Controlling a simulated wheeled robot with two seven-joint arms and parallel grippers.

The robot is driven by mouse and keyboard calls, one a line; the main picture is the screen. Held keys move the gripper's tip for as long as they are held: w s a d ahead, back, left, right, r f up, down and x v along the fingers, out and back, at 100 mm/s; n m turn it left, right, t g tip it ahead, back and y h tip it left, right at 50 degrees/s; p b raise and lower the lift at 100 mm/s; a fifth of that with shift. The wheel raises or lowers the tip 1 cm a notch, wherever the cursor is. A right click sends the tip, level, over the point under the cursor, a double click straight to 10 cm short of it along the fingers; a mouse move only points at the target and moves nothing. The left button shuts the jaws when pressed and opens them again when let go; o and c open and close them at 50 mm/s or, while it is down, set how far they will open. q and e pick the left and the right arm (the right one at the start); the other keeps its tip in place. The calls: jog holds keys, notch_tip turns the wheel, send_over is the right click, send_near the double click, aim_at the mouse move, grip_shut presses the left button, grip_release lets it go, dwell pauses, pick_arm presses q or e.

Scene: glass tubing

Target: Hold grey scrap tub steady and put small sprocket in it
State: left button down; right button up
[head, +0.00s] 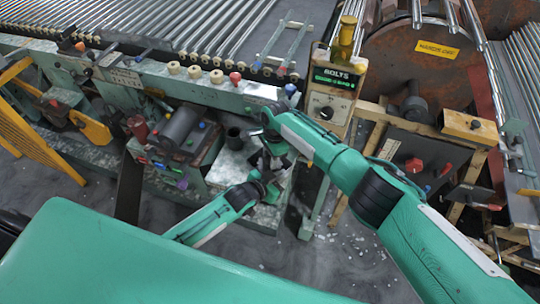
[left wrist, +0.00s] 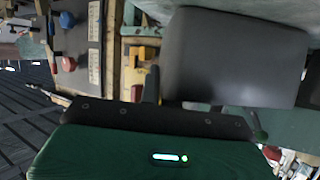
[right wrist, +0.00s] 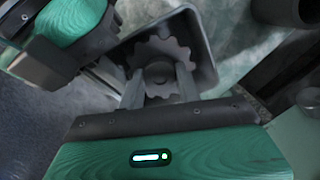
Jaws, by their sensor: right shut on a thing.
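The small sprocket (right wrist: 163,58), a toothed grey disc, is between the two fingers of my right gripper (right wrist: 158,85), which is shut on it. It is over or inside the mouth of the grey scrap tub (right wrist: 203,50); I cannot tell how deep. The tub's smooth side fills much of the left wrist view (left wrist: 235,55). My left gripper (left wrist: 151,85) has its fingers together beside the tub's side; whether they touch it is unclear. In the head view my left gripper (head: 270,184) and right gripper (head: 268,146) meet closely and mostly hide the tub.
A dark cup (head: 233,137) stands on the pale bench near the grippers.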

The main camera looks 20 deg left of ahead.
jog(key=o, duration=1.2)
jog(key=shift+o, duration=0.2)
notch_tip(320, 180, up, 12)
jog(key=w+d, duration=0.1)
pick_arm(q)
jog(key=c, duration=1.6)
grip_release()
jog(key=shift+o, duration=0.2)
